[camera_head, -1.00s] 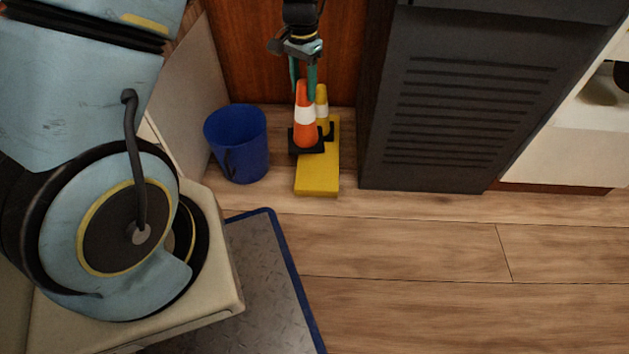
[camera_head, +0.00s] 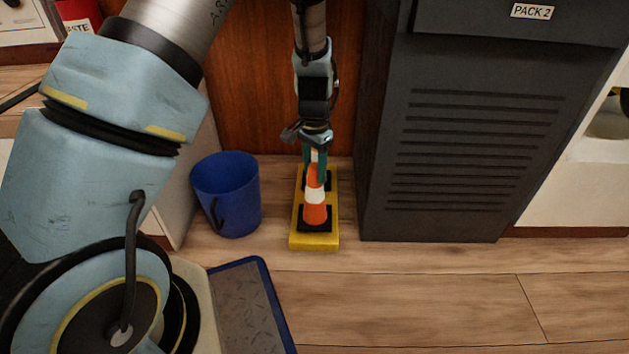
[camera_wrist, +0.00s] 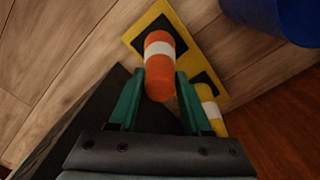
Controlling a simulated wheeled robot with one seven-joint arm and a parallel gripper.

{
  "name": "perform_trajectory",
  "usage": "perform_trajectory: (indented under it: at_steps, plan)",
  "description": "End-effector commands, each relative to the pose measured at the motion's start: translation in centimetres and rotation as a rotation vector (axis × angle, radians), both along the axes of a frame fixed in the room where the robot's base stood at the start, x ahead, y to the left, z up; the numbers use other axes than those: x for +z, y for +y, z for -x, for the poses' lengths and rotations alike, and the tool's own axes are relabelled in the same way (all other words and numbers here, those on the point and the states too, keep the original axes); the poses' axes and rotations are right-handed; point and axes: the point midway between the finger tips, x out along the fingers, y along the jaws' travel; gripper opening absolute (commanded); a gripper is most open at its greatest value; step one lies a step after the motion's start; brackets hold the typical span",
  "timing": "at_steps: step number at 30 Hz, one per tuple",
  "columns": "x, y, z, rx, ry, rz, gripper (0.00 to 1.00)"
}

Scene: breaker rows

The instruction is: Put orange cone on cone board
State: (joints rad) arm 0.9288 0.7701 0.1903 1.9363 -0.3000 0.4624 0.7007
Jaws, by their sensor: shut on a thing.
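The orange cone (camera_head: 315,207) has a white band and a black square base. It stands upright over the near part of the yellow cone board (camera_head: 314,242); its base looks to be on or just above the board, and I cannot tell which. My gripper (camera_head: 315,172) is shut on the cone's upper part from above. In the wrist view the orange cone (camera_wrist: 159,66) shows between the green fingers (camera_wrist: 155,100). A yellow cone (camera_wrist: 211,108) with a white band stands at the board's other end, mostly hidden behind my gripper in the head view.
A blue bucket (camera_head: 228,195) stands left of the board. A dark vented cabinet (camera_head: 470,150) rises close on the right, and a wooden panel (camera_head: 255,80) is behind. A blue-edged mat (camera_head: 252,310) lies in front. The floor (camera_head: 420,290) at front right is clear.

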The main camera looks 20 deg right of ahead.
Motion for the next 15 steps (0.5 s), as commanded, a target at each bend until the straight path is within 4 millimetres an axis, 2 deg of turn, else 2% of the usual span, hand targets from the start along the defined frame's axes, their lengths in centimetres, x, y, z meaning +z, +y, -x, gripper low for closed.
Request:
perform_trajectory:
  at_steps: [1, 3, 14, 15]
  plan:
    - [-1.37, -0.01, 0.00, 0.001, 0.000, -0.001, 0.00]
    - [-1.82, -0.02, 0.00, 0.002, 0.000, 0.000, 0.00]
    - [-1.91, 0.00, -0.03, 0.002, 0.000, 0.000, 0.00]
    - [-1.87, -0.01, -0.01, 0.001, 0.000, 0.000, 0.53]
